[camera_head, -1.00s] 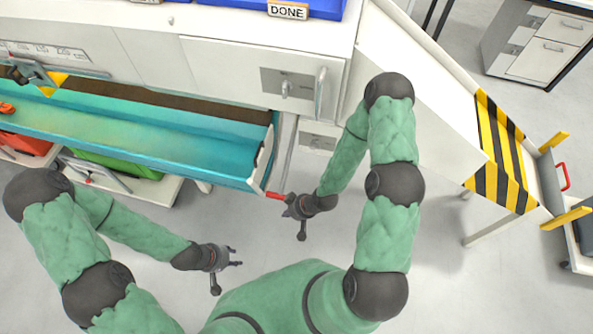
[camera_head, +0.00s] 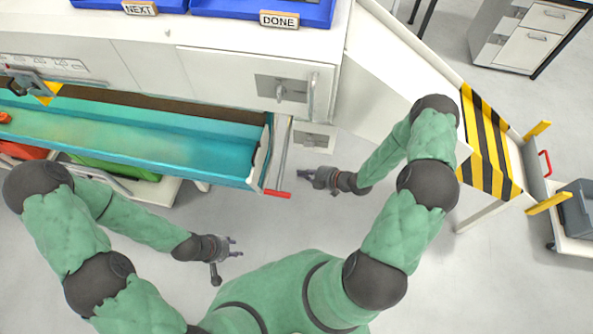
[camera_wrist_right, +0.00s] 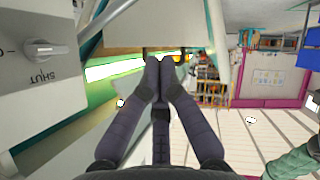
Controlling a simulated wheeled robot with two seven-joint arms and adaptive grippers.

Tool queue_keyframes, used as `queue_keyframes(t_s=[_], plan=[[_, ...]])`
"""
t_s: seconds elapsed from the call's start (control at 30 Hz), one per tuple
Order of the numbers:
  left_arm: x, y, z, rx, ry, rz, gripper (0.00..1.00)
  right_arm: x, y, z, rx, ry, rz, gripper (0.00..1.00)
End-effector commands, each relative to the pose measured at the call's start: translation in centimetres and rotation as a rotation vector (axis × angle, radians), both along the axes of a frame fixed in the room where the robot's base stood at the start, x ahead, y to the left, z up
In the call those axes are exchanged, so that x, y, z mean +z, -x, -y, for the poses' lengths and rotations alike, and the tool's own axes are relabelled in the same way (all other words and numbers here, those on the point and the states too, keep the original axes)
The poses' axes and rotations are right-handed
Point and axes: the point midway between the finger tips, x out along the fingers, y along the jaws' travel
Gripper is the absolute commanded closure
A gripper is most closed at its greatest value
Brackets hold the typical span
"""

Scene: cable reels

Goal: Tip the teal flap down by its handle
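The long teal flap (camera_head: 150,150) runs along the cabinet front in the head view, its inner face showing under a dark slot. The red handle (camera_head: 279,193) sticks out at its right end, at the lower end of a pale bar. My right gripper (camera_head: 306,174) is a little right of the handle and apart from it, with nothing held. In the right wrist view its fingertips (camera_wrist_right: 160,62) are close together. My left gripper (camera_head: 235,246) is open and empty over the floor, below and left of the handle.
A knob (camera_head: 281,93) sits on the cabinet's grey plate; a knob marked SHUT (camera_wrist_right: 45,50) shows in the right wrist view. Blue trays (camera_head: 262,8) stand on top. A yellow-black striped ramp (camera_head: 488,145) is at right. The floor between my arms is clear.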

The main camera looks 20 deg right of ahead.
Motion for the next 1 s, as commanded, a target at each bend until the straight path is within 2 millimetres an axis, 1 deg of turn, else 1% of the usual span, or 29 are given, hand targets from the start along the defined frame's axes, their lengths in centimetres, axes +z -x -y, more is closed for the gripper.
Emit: queue_keyframes(t_s=[0.5, 0.6, 0.7, 0.83, 1.0], plan=[[-2.2, 0.0, 0.0, 0.000, 0.000, 0.000, 0.60, -4.9, -6.2, -5.2, 0.001, -0.001, -0.003, 1.00], [-2.7, 0.0, 0.0, 0.000, 0.000, 0.000, 0.60, -6.3, -6.9, -4.7, -0.002, 0.000, -0.004, 1.00], [-3.0, 0.0, 0.0, 0.000, 0.000, 0.000, 0.60, -7.1, -7.4, -4.6, -0.002, -0.001, -0.003, 1.00], [-3.2, 0.0, 0.0, 0.000, 0.000, 0.000, 0.60, -7.8, -7.8, -4.6, -0.002, -0.001, -0.004, 1.00], [-3.2, 0.0, 0.0, 0.000, 0.000, 0.000, 0.60, -7.9, -7.9, -4.5, -0.002, -0.001, -0.003, 1.00]])
